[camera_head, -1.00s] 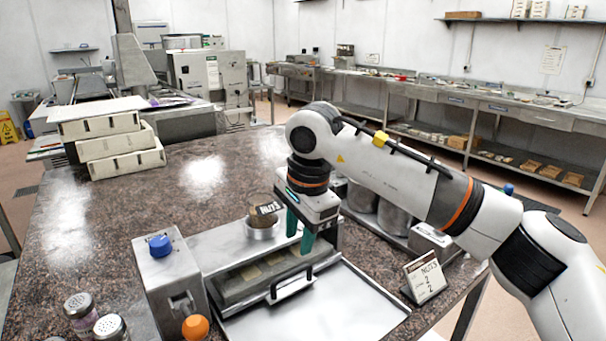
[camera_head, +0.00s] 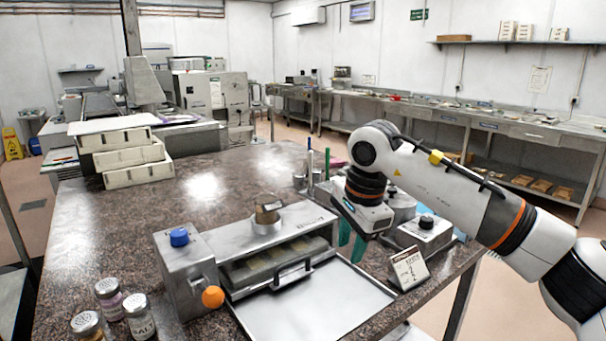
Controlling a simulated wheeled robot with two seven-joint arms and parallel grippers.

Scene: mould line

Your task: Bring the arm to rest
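My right gripper (camera_head: 351,248) hangs from my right arm, which comes in from the right edge. Its two green fingers point down with a small gap between them and nothing visible in it. It is at the right end of the metal mould box (camera_head: 283,254), above the right side of the flat metal tray (camera_head: 318,312). I cannot tell whether the fingers touch anything. My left gripper is not in view.
A metal block with a blue button (camera_head: 180,237) and an orange knob (camera_head: 213,297) stands left of the box. A small sign (camera_head: 409,268) stands on the right. Shaker jars (camera_head: 138,317) are front left, white boxes (camera_head: 131,162) back left.

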